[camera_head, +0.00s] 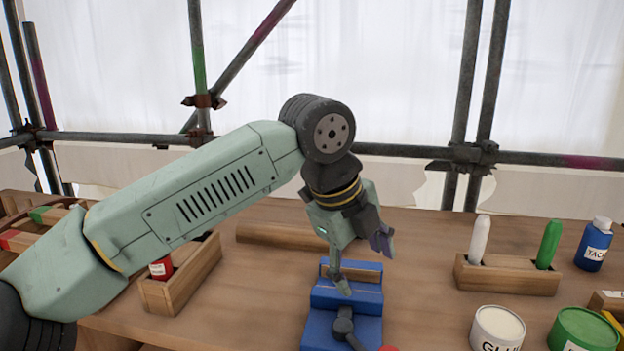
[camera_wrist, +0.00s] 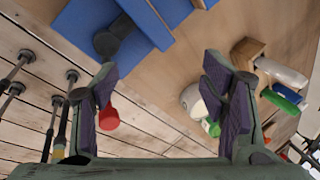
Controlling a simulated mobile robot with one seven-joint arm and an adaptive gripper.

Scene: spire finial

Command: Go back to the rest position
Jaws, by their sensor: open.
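My gripper (camera_head: 366,266) is above the wooden workbench (camera_head: 420,222), over the blue vise (camera_head: 318,328). Its fingers are apart and nothing is between them. In the wrist view my gripper (camera_wrist: 165,95) shows two purple-padded fingers spread wide. The blue vise (camera_wrist: 85,25) shows there at the top left, apart from the fingers. My arm reaches in from the left and bends down at the wrist.
A wooden holder (camera_head: 505,278) with a white and a green stick stands right. Near it are a blue bottle (camera_head: 593,245), a white glue tub (camera_head: 497,328) and a green tub (camera_head: 583,330). A wooden box (camera_head: 180,285) stands left. Scaffold poles (camera_head: 465,95) rise behind the bench.

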